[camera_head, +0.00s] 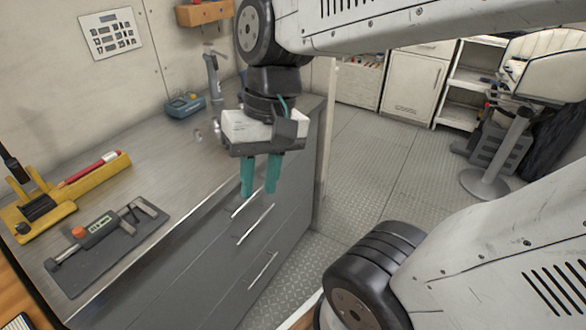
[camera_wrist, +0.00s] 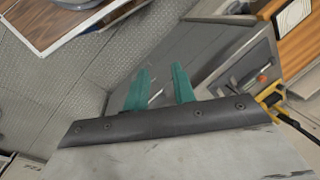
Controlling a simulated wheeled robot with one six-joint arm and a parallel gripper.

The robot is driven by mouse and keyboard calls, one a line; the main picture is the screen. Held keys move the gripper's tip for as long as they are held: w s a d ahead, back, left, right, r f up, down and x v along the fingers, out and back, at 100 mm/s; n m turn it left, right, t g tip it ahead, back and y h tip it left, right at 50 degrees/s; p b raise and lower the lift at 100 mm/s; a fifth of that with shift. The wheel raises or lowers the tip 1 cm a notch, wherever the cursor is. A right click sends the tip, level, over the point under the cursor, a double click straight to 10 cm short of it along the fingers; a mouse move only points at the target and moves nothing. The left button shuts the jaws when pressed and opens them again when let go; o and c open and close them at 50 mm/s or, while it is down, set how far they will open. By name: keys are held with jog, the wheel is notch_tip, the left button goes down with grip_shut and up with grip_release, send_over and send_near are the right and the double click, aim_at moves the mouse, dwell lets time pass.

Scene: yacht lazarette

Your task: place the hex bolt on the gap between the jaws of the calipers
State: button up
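The calipers (camera_head: 101,226), with a grey display body and an orange-red part at one end, lie on a dark mat (camera_head: 88,272) on the bench's near left. Their jaws (camera_head: 148,208) appear to be at the mat's right end. My gripper (camera_head: 260,176) has two teal fingers pointing down, apart, with nothing visible between them. It hangs beside the bench's front edge, right of the calipers. The wrist view also shows the spread, empty fingers (camera_wrist: 160,88). Small shiny pieces (camera_head: 215,129) lie on the bench behind my gripper; I cannot tell whether one is the hex bolt.
A yellow tray (camera_head: 40,215) with a red marker (camera_head: 92,167) stands at the bench's left. A blue-grey device (camera_head: 185,105) and a metal upright tool (camera_head: 213,75) stand at the back. The bench middle is clear. Drawer handles (camera_head: 255,224) stick out below my gripper.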

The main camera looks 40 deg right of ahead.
jog(key=s+d+n+h, duration=0.1)
jog(key=s+d+t, duration=0.1)
jog(key=s+d+r+n+h, duration=0.1)
jog(key=d, duration=0.1)
jog(key=shift+n+t+h, duration=0.3)
